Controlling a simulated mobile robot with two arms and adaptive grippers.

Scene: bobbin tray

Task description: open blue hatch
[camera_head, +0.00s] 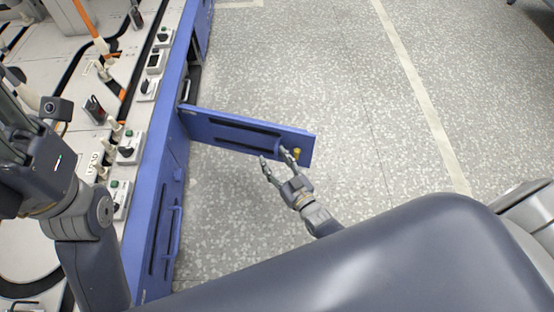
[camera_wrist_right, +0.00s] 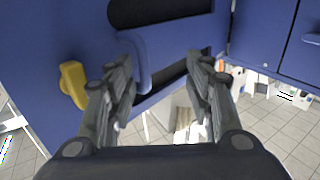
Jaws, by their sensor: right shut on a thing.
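The blue hatch (camera_head: 197,124) stands swung out from the blue cabinet side, over the floor, in the head view. It has a dark slot and a yellow latch (camera_head: 296,153) near its free end. My right gripper (camera_head: 276,157) is at that free end. In the right wrist view, the hatch (camera_wrist_right: 45,45) fills the left, with the yellow latch (camera_wrist_right: 73,84) left of the fingers.
The blue cabinet (camera_head: 146,215) bears a pale console top with several switch boxes (camera_head: 129,147). A closed lower door with a blue handle (camera_head: 175,232) is nearer to me. The grey speckled floor (camera_head: 350,80) right of the hatch is clear.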

